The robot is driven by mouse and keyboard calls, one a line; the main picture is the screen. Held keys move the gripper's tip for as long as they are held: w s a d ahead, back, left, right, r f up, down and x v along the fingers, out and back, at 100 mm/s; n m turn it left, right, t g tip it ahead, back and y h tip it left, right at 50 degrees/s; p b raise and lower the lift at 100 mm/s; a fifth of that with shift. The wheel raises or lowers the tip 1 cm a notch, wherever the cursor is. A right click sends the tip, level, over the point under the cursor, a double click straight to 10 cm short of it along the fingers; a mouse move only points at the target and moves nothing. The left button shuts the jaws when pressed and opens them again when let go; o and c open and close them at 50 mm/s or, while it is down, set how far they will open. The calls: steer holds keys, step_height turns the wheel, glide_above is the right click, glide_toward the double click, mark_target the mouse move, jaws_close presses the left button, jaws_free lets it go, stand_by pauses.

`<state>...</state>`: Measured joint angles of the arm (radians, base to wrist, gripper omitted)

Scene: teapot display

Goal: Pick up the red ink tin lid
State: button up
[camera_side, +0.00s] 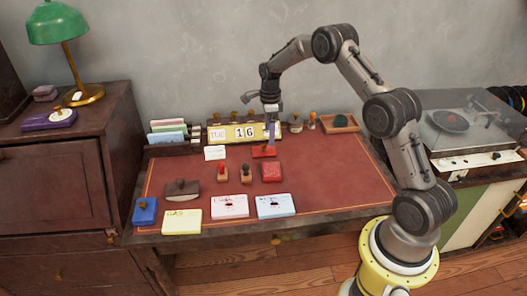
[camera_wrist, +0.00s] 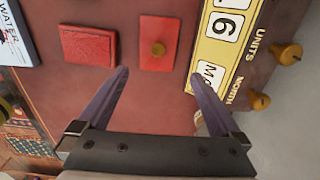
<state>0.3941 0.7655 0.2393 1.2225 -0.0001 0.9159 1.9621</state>
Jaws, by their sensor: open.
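A red ink pad (camera_side: 272,173) sits apart in front of the lid.
The date calendar (camera_side: 245,133) stands close behind the lid, with brass knobs on its top. Two stamps (camera_side: 222,174) stand left of the ink pad. Note pads (camera_side: 230,206) line the desk's front. A wooden tray (camera_side: 341,123) is at back right. The mat's right side (camera_side: 340,180) is clear.

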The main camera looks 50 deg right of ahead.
mark_target(269, 150)
steer(key=shift+s+a+f, duration=0.1)
steer(key=shift+a+f, duration=0.05)
steer(key=shift+f, duration=1.4)
steer(key=shift+a+f, duration=0.15)
steer(key=shift+f, duration=1.35)
steer(key=c, duration=1.3)
steer(key=shift+r, duration=0.15)
